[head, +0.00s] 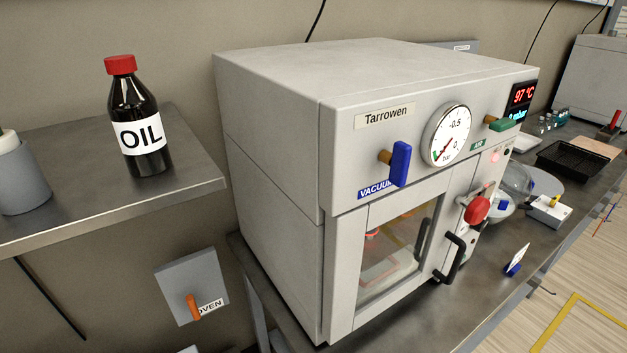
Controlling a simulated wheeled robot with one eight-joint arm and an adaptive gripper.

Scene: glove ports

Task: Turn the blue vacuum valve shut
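The blue vacuum valve (400,164) is on the upper front of the grey Tarrowen oven (270,130). Its blue lever stands close to upright on a brass stem. A blue "VACUUM" label (376,190) sits just below and left of it, partly covered by the lever. The round pressure gauge (446,135) is just to the right of the valve, with its needle pointing to the lower left. My gripper is not in view.
A green valve (499,124) and a red knob (477,209) are on the oven front. The door with a black handle (452,258) looks closed. An oil bottle (138,120) stands on the left shelf (190,170). A wall switch (192,290) with an orange lever is below.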

